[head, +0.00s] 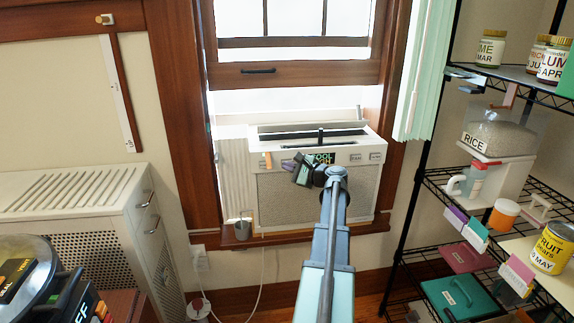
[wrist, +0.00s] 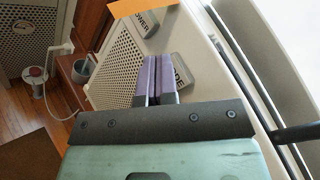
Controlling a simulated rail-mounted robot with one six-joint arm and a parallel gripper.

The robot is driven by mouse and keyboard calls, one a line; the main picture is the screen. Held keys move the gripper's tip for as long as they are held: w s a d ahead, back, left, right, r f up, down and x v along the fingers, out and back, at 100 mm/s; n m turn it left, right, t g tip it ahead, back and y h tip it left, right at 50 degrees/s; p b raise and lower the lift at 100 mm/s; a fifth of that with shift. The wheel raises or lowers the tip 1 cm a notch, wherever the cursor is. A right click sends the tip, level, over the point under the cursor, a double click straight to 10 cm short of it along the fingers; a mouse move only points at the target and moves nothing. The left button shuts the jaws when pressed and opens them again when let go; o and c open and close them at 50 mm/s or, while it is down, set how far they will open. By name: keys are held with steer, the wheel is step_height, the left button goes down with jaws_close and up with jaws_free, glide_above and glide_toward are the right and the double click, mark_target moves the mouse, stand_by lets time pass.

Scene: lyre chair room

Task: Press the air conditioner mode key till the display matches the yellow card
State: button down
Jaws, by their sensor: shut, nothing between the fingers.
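The white air conditioner (head: 365,143) sits in the window. Its display (head: 321,158) is lit with "COOL" in green above smaller orange characters, partly hidden by my gripper. My gripper (head: 287,165) is at the left part of the front panel, its purple fingers shut and empty. In the wrist view my fingertips (wrist: 160,58) are beside the grey mode key (wrist: 184,75), of which only "DE" shows; I cannot tell whether they touch it. The power key (wrist: 146,24) is just beyond. An orange piece (head: 267,160) is on the panel's left; I see no clearly yellow card.
More keys (head: 358,158) are right of the display. A small grey cup (head: 242,230) stands on the sill at lower left. A wire shelf (head: 440,185) with jars and boxes stands at right, and a white perforated cabinet (head: 95,215) at left.

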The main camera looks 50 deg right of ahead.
steer(key=shift+w+d, duration=0.3)
stand_by(0.6)
steer(key=shift+a, duration=0.1)
steer(key=shift+s+a, duration=0.5)
steer(key=shift+s, duration=0.1)
steer(key=s+a, duration=0.3)
steer(key=shift+s+a, duration=0.25)
steer(key=shift+s, duration=0.05)
stand_by(0.4)
stand_by(0.6)
